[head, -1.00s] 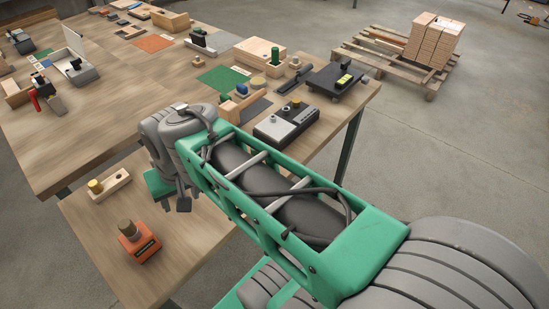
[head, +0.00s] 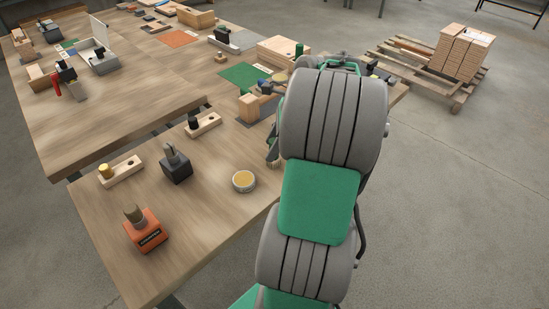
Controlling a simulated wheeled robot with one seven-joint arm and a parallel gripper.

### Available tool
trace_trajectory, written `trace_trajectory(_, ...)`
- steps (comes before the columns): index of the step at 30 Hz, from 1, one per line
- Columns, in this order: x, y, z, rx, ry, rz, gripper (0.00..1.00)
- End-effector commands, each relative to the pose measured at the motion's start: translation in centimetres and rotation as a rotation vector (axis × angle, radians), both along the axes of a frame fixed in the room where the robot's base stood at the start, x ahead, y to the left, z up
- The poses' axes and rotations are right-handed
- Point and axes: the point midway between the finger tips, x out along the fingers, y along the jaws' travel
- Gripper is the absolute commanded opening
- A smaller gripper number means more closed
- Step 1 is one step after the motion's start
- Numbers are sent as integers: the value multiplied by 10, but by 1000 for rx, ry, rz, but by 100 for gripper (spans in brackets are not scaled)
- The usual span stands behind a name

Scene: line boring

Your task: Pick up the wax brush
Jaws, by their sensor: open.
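A small dark green and grey piece with a pale, bristle-like lower end (head: 273,163) shows at the left edge of my arm, just right of a round tin of yellow wax (head: 244,181). It may be the wax brush, but my arm covers part of it and I cannot be sure.
On the near bench (head: 205,235) stand an orange block (head: 145,230), a black block (head: 175,165) and two wooden blocks with knobs (head: 121,171) (head: 203,123). The near bench's front is clear. A pallet (head: 430,75) with stacked boards stands behind right.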

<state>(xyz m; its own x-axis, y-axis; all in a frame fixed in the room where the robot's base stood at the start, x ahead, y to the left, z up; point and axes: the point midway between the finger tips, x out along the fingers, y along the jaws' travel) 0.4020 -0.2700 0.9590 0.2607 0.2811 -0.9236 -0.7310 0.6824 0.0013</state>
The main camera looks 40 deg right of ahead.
Motion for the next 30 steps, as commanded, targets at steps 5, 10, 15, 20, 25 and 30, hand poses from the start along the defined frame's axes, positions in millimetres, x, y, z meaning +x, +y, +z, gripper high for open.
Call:
trace_trajectory(5, 5, 6, -18, -2, 0, 1, 52)
trace_trajectory(10, 5, 6, -17, -2, 0, 1, 52)
trace_trajectory(15, 5, 6, -17, -2, 0, 1, 39)
trace_trajectory(20, 5, 5, -17, -2, 0, 1, 26)
trace_trajectory(25, 5, 5, -17, -2, 0, 1, 12)
trace_trajectory(30, 5, 5, -17, -2, 0, 1, 0)
